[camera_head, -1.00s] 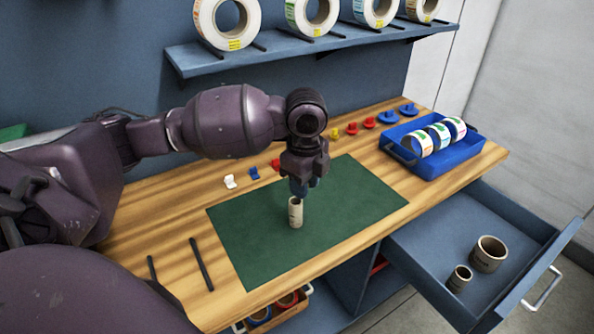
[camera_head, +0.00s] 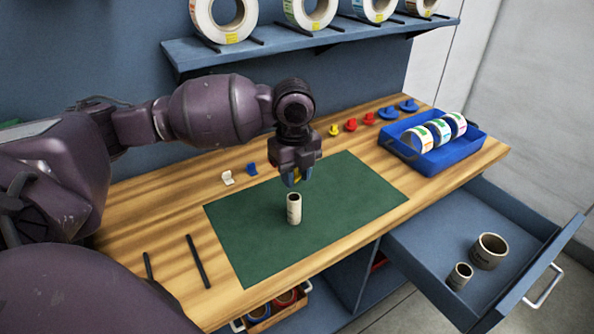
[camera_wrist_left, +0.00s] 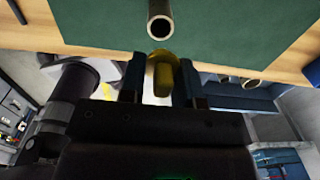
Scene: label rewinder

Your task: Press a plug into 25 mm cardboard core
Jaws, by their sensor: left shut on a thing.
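The cardboard core (camera_head: 294,210) stands upright on the green mat (camera_head: 345,205), its dark open end facing up. The core (camera_wrist_left: 160,27) also shows at the top of the left wrist view, its end hollow. My left gripper (camera_head: 294,181) is above the core and a little behind it in the head view, apart from it. It is shut on a yellow plug (camera_wrist_left: 163,78), which sits between the two fingers in the left wrist view. In the head view only a small bit of yellow shows at the fingertips. My right gripper is not in view.
Yellow, red and blue plugs (camera_head: 367,119) line the bench's back edge. A blue tray (camera_head: 445,160) holds label rolls. White and blue clips (camera_head: 227,177) and two black rods (camera_head: 197,262) lie left. The open drawer (camera_head: 425,262) holds two cores. A shelf (camera_head: 330,36) with rolls hangs above.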

